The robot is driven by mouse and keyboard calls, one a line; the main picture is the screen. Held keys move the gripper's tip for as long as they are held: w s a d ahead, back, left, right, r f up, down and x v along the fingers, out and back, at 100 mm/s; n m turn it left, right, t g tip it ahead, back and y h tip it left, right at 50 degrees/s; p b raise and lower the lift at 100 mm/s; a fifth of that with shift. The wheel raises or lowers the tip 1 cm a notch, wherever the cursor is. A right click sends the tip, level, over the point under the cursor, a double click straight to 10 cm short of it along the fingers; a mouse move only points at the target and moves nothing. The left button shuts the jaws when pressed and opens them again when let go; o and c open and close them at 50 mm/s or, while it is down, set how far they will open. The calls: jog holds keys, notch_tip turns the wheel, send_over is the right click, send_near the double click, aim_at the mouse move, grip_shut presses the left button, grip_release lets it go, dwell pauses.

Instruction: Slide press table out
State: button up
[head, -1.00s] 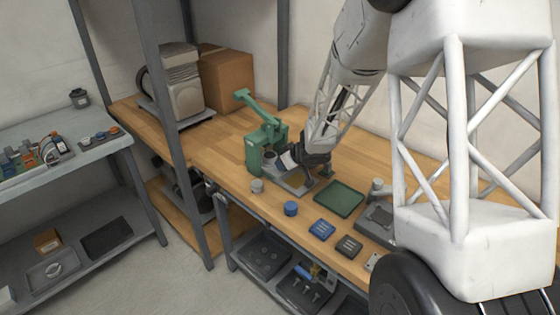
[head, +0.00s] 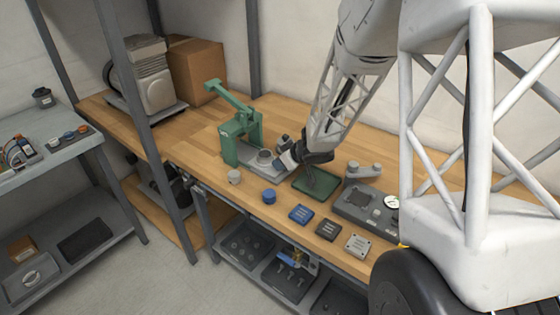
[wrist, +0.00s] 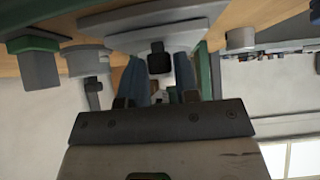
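The green press (head: 241,132) stands on the wooden bench, its lever arm pointing up and left. Its grey press table (head: 250,166) lies at its base, with a grey round cup (head: 265,157) beside the press frame. My gripper (head: 288,160) is low at the right end of the press table. In the wrist view the grey plate (wrist: 190,18) fills the top, and a black knob (wrist: 160,58) under it sits between my two bluish fingers (wrist: 160,75). The fingers are apart, one on each side of the knob. Whether they touch it I cannot tell.
A green tray (head: 318,183) lies right of the press, under my arm. A grey cylinder (head: 234,177), blue cylinder (head: 269,196) and small blocks (head: 301,214) line the front edge. A grey gauge unit (head: 365,205) is farther right. A grey post (head: 150,130) stands at left.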

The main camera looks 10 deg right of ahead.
jog(key=o, duration=0.3)
jog(key=shift+r, duration=0.1)
jog(key=v, duration=0.7)
jog(key=shift+s+d+r, duration=0.2)
dwell(0.6)
